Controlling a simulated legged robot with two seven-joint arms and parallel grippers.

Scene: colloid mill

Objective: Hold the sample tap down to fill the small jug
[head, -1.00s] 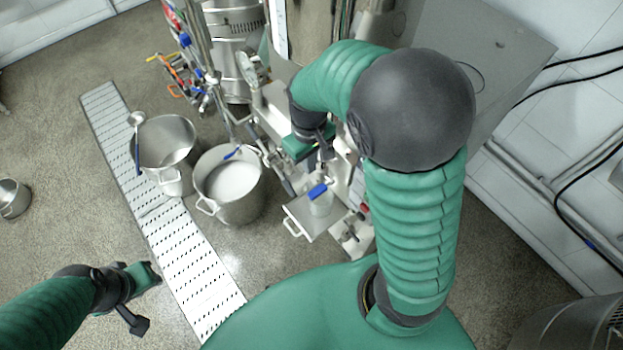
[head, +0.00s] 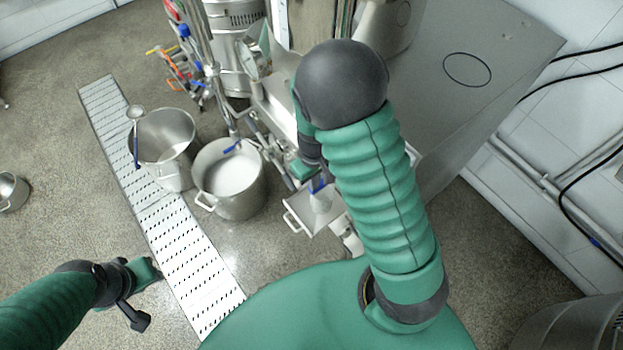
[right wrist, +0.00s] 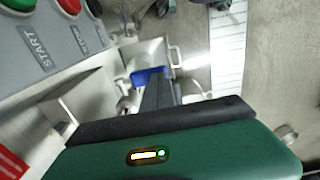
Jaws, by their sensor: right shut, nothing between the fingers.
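The blue sample tap handle (head: 317,187) shows just above the small jug (head: 322,203), a pale, see-through vessel standing on a metal tray (head: 300,217) at the machine's front. In the right wrist view the blue handle (right wrist: 146,75) lies right at the tips of my right gripper (right wrist: 156,84). Its dark fingers are shut with nothing between them. Whether they touch the handle I cannot tell. In the head view my right arm hides most of that gripper and part of the jug. My left gripper (head: 146,294) is open and empty above the floor at lower left.
Two steel pots stand left of the tray: one with white liquid (head: 231,204), one behind it with a ladle (head: 165,179). A slotted floor drain (head: 190,255) runs past them. The START panel (right wrist: 40,45) is close beside the right gripper.

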